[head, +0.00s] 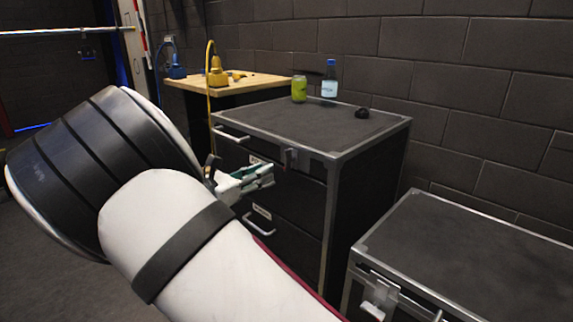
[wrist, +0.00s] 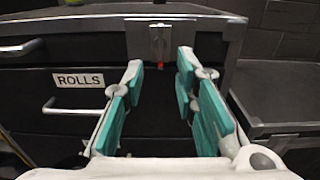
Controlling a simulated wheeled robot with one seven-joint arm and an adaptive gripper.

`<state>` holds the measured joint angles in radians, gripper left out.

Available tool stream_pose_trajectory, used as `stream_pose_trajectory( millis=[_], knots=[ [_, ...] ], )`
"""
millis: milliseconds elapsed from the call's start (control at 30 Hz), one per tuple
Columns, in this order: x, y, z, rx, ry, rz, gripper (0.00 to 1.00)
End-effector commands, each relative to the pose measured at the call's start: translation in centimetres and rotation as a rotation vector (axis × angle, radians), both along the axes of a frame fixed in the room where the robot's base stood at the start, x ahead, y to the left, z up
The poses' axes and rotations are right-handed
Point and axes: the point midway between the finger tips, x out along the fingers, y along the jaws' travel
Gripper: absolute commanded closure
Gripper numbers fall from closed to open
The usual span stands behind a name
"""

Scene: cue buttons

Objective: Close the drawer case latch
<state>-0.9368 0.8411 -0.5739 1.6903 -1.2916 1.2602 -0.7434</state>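The black drawer case (head: 345,190) with metal edges stands in the middle of the head view. Its metal latch (head: 290,158) is on the front, just under the top edge. In the wrist view the latch (wrist: 158,42) hangs at top centre, with a small red spot at its lower end. My gripper (head: 268,177) is in front of the case, slightly below and left of the latch in the head view. In the wrist view my gripper (wrist: 160,70) has its green-padded fingers apart and nothing between them. The latch appears beyond the fingertips; contact does not show.
A drawer labelled ROLLS (wrist: 84,78) has a handle (wrist: 75,108) left of my fingers. A green can (head: 299,89), a bottle (head: 329,82) and a dark lump (head: 362,113) stand on the case top. A lower case (head: 470,250) stands at right.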

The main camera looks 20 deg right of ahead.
Motion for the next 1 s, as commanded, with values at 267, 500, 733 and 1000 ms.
stream_pose_trajectory(
  millis=[267, 500, 733, 1000],
  knots=[
    [2.7, -5.0, -0.2, 0.002, -0.001, -0.005, 0.73],
    [4.4, -7.8, -0.1, 0.002, 0.0, -0.002, 0.73],
    [5.0, -8.8, -0.1, 0.002, 0.0, -0.001, 0.73],
    [5.0, -8.8, 0.0, 0.002, 0.0, -0.001, 0.82]
  ],
)
